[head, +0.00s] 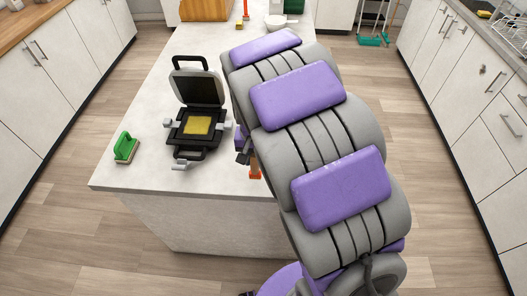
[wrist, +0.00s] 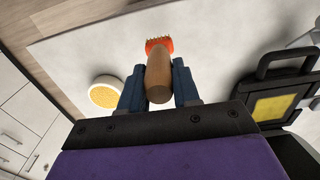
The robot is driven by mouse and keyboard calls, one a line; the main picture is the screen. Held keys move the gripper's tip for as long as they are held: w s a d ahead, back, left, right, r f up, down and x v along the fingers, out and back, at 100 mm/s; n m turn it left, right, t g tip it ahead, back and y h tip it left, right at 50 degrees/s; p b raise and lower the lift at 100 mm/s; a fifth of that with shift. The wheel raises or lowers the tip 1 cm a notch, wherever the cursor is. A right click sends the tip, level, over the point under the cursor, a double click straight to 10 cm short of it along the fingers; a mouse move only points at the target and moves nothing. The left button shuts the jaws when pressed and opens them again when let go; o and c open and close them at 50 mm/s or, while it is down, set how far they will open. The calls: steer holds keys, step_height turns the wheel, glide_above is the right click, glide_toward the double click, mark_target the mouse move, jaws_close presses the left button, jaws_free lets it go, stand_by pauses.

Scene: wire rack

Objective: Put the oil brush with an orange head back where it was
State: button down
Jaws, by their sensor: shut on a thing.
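The oil brush (wrist: 158,72) has a wooden handle and an orange bristled head (wrist: 159,43). In the wrist view my gripper (wrist: 159,86) has its two dark blue fingers on either side of the handle, shut on it. The orange head points away from the gripper. In the head view the orange part of the brush (head: 255,173) shows just below the gripper (head: 243,151), at the front edge of the island counter (head: 150,120). My arm hides much of the gripper there. I cannot tell whether the brush touches the counter.
An open black and grey press (head: 199,122) with a yellow slab stands left of my gripper. A green-handled scrubber (head: 125,147) lies at the counter's left edge. The wrist view shows a white bowl with yellow contents (wrist: 105,92).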

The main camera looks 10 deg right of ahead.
steer(key=w+d+f, duration=0.1)
steer(key=w, duration=0.1)
steer(key=w+d+f+b, duration=0.2)
steer(key=w+f, duration=0.1)
steer(key=shift+w+d, duration=0.35)
steer(key=shift+d, duration=0.05)
steer(key=shift+a+f, duration=0.15)
steer(key=shift+a, duration=0.45)
steer(key=c, duration=1.3)
jaws_free()
steer(key=shift+d, duration=0.1)
steer(key=o, duration=0.5)
steer(key=shift+d, duration=0.4)
steer(key=shift+a, duration=0.15)
